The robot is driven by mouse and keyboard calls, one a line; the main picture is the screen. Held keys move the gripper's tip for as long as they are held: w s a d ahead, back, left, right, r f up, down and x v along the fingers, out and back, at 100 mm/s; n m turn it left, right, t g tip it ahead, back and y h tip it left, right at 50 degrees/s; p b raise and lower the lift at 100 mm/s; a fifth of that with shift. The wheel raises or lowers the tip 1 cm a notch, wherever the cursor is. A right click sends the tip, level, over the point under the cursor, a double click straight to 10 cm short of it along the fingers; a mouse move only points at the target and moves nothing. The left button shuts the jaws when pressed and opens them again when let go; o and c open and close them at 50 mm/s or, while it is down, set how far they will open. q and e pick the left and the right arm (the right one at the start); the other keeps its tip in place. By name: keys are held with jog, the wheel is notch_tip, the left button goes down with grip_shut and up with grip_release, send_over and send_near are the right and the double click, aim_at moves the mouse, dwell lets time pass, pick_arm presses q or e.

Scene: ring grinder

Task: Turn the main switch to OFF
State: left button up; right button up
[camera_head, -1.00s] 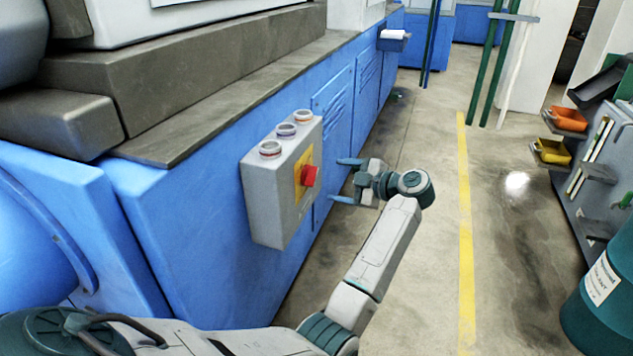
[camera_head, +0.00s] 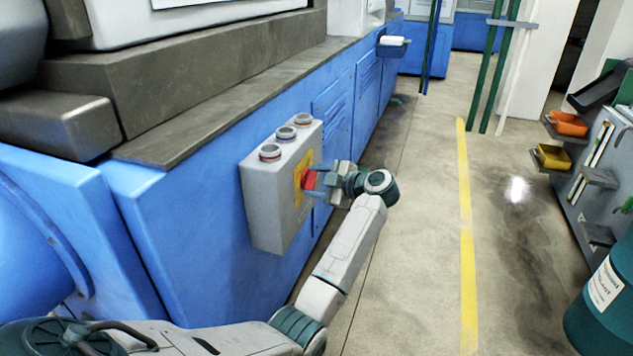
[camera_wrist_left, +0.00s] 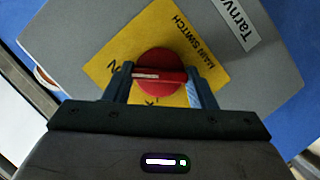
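The main switch is a red round knob (camera_wrist_left: 160,75) with a raised handle bar, on a yellow plate (camera_wrist_left: 122,52) lettered MAIN SWITCH. The bar lies level in the left wrist view, its white mark on the left half, toward a partly hidden label ending in N. In the head view the knob (camera_head: 309,181) sits on the side of a grey control box (camera_head: 268,200). My left gripper (camera_head: 316,184) is at the knob, its fingers on both ends of the bar, seemingly shut on it. My right gripper is out of view.
The box is fixed to a blue machine (camera_head: 190,235) and has several round buttons (camera_head: 285,132) on top. Open floor with a yellow line (camera_head: 466,230) lies to the right. A shelf unit with an orange bin (camera_head: 567,123) and a teal drum (camera_head: 605,310) stand at far right.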

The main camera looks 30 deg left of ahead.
pick_arm(q)
jog(key=shift+c, duration=1.4)
